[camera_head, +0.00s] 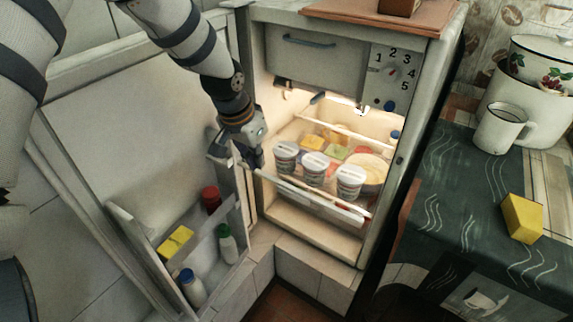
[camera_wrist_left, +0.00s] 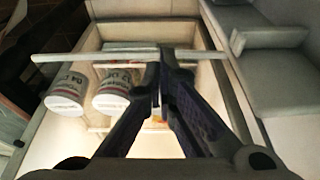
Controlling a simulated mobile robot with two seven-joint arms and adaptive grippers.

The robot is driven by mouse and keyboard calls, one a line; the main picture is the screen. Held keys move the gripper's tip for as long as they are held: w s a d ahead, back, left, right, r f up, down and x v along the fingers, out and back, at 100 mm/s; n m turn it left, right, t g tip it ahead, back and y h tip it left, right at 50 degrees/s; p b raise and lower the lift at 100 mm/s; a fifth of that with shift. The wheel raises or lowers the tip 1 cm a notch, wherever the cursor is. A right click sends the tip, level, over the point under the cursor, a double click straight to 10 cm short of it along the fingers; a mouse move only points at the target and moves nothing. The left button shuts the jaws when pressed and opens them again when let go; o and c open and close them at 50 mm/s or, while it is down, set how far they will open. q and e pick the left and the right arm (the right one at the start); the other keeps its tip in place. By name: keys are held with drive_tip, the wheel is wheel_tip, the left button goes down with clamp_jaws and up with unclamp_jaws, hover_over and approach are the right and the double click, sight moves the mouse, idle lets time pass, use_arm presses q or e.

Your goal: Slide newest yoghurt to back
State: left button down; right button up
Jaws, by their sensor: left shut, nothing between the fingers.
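Three white yoghurt cups with printed labels stand in a row at the front of the fridge shelf: a left cup (camera_head: 285,158), a middle cup (camera_head: 314,168) and a right cup (camera_head: 350,182). My left gripper (camera_head: 257,163) is shut and empty at the fridge's left opening, just left of the left cup. In the left wrist view its fingertips (camera_wrist_left: 160,68) meet beside two cups, one at the far left (camera_wrist_left: 65,92) and one nearer the fingers (camera_wrist_left: 111,90). The labels carry partly readable digits, and I cannot tell which cup is newest. My right gripper is not in view.
A pale rail (camera_head: 315,195) runs along the shelf front. Behind the cups are coloured packets (camera_head: 335,152) and a round pale dish (camera_head: 372,167). The open fridge door (camera_head: 95,150) on the left holds bottles and a red-lidded jar (camera_head: 211,198). A counter (camera_head: 455,200) stands right.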

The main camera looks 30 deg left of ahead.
sight(278, 179)
use_arm(q)
drive_tip(key=x, duration=0.3)
drive_tip(key=w+b+x, duration=0.1)
drive_tip(key=x, duration=0.3)
drive_tip(key=w+b+x, duration=0.1)
drive_tip(key=x, duration=0.2)
drive_tip(key=shift+w+d+r, duration=0.1)
drive_tip(key=shift+w+r, duration=0.3)
drive_tip(key=shift+w, duration=0.3)
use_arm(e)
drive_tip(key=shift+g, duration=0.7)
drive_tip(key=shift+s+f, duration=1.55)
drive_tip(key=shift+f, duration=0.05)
